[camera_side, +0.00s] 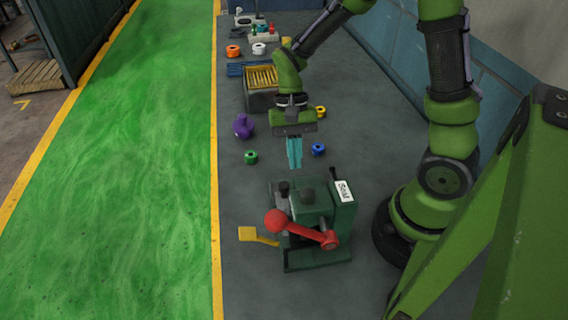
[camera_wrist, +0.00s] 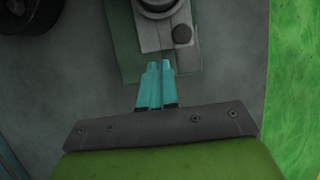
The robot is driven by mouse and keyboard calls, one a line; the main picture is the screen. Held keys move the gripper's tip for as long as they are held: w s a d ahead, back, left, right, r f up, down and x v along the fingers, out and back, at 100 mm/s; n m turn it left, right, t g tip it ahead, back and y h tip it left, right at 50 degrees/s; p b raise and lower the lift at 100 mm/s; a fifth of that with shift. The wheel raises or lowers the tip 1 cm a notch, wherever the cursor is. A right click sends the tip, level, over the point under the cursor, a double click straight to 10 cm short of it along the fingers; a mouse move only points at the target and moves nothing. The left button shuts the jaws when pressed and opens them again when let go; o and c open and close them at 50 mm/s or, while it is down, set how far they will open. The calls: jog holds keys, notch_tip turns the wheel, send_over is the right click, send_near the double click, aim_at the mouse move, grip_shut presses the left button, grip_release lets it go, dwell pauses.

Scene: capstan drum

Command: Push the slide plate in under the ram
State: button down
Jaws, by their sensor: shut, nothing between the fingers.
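The green press (camera_side: 318,225) stands on the grey bench, with a red ball-ended lever (camera_side: 305,230) across its front and a white label on its side. A yellow plate with a handle (camera_side: 258,237) sticks out at the press's left; it looks like the slide plate. The ram is hard to make out among the dark parts on top. My gripper (camera_side: 294,166) is shut and empty, teal fingers pointing down, behind the press and apart from it in the side view. In the wrist view the fingertips (camera_wrist: 159,66) show near the press's green base (camera_wrist: 128,50); the slide plate is not visible there.
The bench (camera_side: 240,290) is clear in front of the press.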

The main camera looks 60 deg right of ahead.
aim_at(283, 188)
jog(key=w+d+r, duration=0.2)
jog(key=w+r, duration=0.2)
jog(key=w, duration=0.3)
jog(key=x, duration=0.9)
jog(key=shift+d+f, duration=0.1)
jog(key=shift+f, duration=0.35)
jog(key=shift+s+a+r, duration=0.1)
jog(key=shift+s+a, duration=0.65)
jog(key=shift+a, duration=0.15)
jog(key=shift+s+a, duration=0.5)
jog(key=shift+s, duration=0.05)
jog(key=shift+s+a, duration=1.9)
